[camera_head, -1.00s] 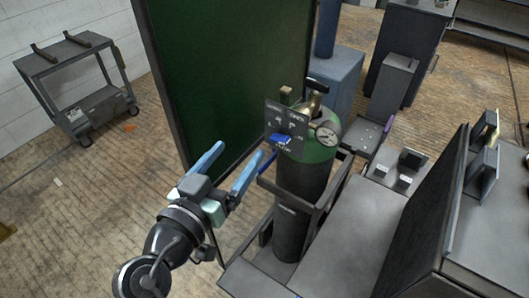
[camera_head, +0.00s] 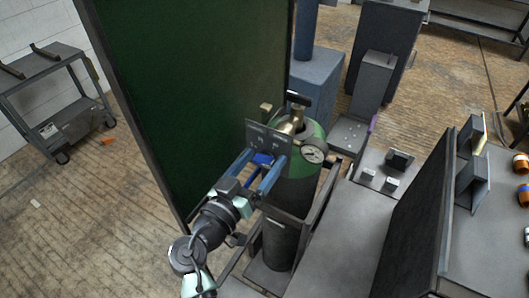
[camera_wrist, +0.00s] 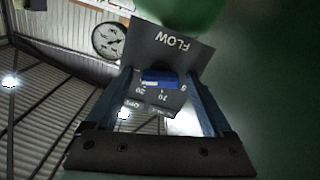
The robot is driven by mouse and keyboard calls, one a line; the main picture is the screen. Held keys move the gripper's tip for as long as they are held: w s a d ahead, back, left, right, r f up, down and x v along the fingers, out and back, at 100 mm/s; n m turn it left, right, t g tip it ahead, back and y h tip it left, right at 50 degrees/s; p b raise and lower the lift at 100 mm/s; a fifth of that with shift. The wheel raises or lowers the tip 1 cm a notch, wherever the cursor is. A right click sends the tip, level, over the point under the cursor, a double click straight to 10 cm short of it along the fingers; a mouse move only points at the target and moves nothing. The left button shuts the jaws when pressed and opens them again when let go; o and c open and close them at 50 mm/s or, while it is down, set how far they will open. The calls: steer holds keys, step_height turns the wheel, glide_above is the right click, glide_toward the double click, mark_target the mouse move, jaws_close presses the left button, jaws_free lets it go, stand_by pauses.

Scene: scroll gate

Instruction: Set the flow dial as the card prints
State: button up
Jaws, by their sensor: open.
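The flow dial is a blue knob (camera_head: 262,159) on a dark panel (camera_head: 268,137) fixed to the green-topped gas cylinder (camera_head: 285,190). My gripper (camera_head: 266,163) is open, with one finger on each side of the knob. In the wrist view the blue knob (camera_wrist: 160,77) lies between the two finger ends, and the panel (camera_wrist: 170,45) reads FLOW upside down. Scale numbers, among them 10 and 20, show beside the knob. Whether the fingers touch the knob cannot be told. A smaller printed area below is partly unreadable, and I cannot identify the card.
A round gauge (camera_head: 313,151) and a brass valve (camera_head: 292,120) sit at the cylinder top. A tall green board (camera_head: 190,90) stands behind and left of my gripper. Grey benches (camera_head: 345,230) are to the right. Open floor lies at left.

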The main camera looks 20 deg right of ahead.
steer(key=shift+x, duration=0.9)
steer(key=shift+a, duration=0.1)
jaws_close()
